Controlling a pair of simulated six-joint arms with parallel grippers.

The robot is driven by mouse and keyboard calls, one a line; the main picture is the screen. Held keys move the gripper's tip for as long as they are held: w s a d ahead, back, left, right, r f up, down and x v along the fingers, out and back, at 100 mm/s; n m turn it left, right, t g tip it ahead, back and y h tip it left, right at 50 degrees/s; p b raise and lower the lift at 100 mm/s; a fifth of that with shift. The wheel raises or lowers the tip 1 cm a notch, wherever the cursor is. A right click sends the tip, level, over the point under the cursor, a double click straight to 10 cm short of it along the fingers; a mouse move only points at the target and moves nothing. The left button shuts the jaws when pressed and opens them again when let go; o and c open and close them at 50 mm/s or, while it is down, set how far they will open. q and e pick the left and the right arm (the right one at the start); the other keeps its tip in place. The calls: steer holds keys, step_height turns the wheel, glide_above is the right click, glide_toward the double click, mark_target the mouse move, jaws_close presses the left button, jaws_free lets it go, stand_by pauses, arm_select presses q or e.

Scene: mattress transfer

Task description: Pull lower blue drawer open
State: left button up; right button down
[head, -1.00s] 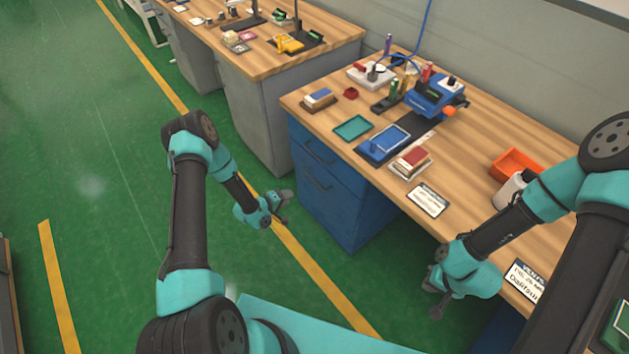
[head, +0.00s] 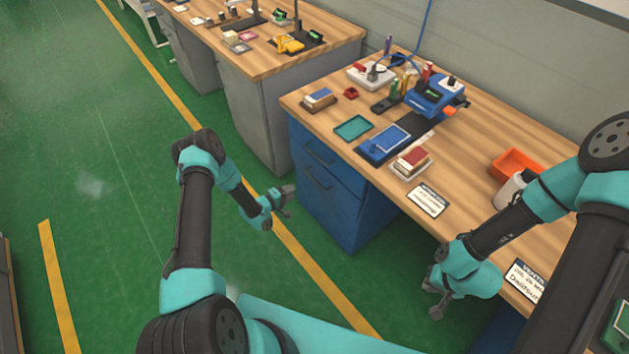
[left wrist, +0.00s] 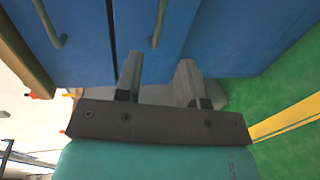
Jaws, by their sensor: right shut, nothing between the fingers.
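The blue cabinet's lower drawer (head: 328,205) is under the right bench, below the upper drawer (head: 318,148), and both look shut. The lower drawer's bar handle (head: 318,182) also shows in the left wrist view (left wrist: 158,22). My left gripper (head: 290,201) is in front of the cabinet, just left of the lower drawer. Its fingers (left wrist: 158,78) are apart and empty, pointing at the drawer front with the handle beyond and between them. My right gripper (head: 436,298) is shut and empty, low beside the bench's front edge.
The wooden bench top (head: 465,185) above the cabinet carries trays, books and a blue device (head: 435,95). A second bench with a grey cabinet (head: 258,120) stands to the left. Green floor (head: 110,200) is clear in front of the cabinet.

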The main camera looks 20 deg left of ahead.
mark_target(314, 180)
arm_select(q)
steer(key=x, duration=1.3)
steer(key=shift+w+d, duration=0.15)
steer(key=shift+w, duration=0.15)
steer(key=shift+c, duration=0.3)
jaws_close()
